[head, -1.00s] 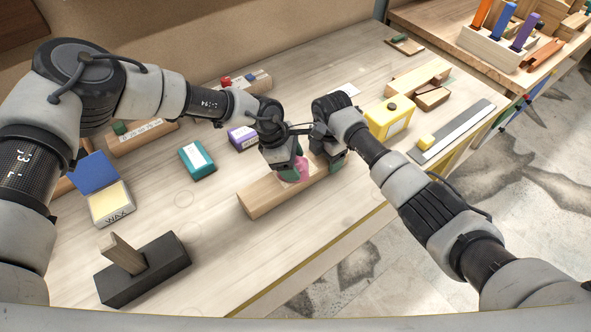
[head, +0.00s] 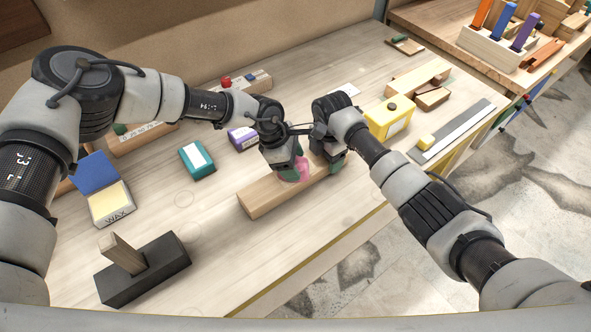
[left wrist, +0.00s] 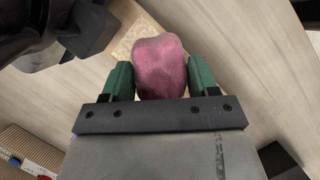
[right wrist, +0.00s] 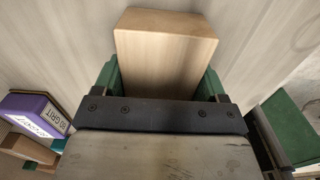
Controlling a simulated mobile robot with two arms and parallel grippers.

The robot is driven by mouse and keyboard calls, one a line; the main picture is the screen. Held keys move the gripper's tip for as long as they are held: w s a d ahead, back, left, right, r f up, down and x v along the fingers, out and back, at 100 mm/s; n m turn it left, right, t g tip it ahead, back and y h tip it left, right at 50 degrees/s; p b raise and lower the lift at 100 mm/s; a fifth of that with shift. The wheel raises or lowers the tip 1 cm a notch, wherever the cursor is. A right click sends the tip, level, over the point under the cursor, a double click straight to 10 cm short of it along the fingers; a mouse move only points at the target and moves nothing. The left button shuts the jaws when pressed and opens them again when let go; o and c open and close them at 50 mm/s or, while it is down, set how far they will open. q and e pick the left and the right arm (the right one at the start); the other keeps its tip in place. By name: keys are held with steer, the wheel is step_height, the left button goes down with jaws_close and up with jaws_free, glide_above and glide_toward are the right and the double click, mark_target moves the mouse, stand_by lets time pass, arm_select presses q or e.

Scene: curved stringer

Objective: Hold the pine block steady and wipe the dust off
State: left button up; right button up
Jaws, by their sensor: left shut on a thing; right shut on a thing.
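The pine block (head: 262,196) lies lengthwise on the bench, its near end towards the lower left. My right gripper (head: 334,166) is shut on the block's far part; in the right wrist view the pine block (right wrist: 166,55) sits between the green fingers (right wrist: 160,85). My left gripper (head: 291,172) is shut on a pink cloth (head: 299,170), held at the top of the block beside the right gripper. In the left wrist view the pink cloth (left wrist: 160,68) is bunched between the green fingers (left wrist: 160,80). Contact under the cloth is hidden.
A teal box (head: 198,160), a purple box (head: 242,137) and an open wax box (head: 110,205) stand left. A dark block with a wooden handle (head: 145,270) is at the near left. A yellow container (head: 390,120) and a metal straightedge (head: 455,130) are right.

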arm_select(q)
steer(key=shift+w+d, duration=0.25)
steer(key=shift+d, duration=0.15)
steer(key=shift+s+a, duration=0.45)
steer(key=shift+a, duration=0.15)
steer(key=shift+s+a, duration=0.4)
steer(key=shift+a, duration=0.2)
steer(key=shift+w+d+f, duration=0.1)
steer(key=shift+w+d, duration=0.35)
steer(key=shift+d, duration=0.15)
steer(key=shift+w+d, duration=0.4)
steer(key=shift+d, duration=0.2)
arm_select(e)
steer(key=shift+a+r, duration=0.1)
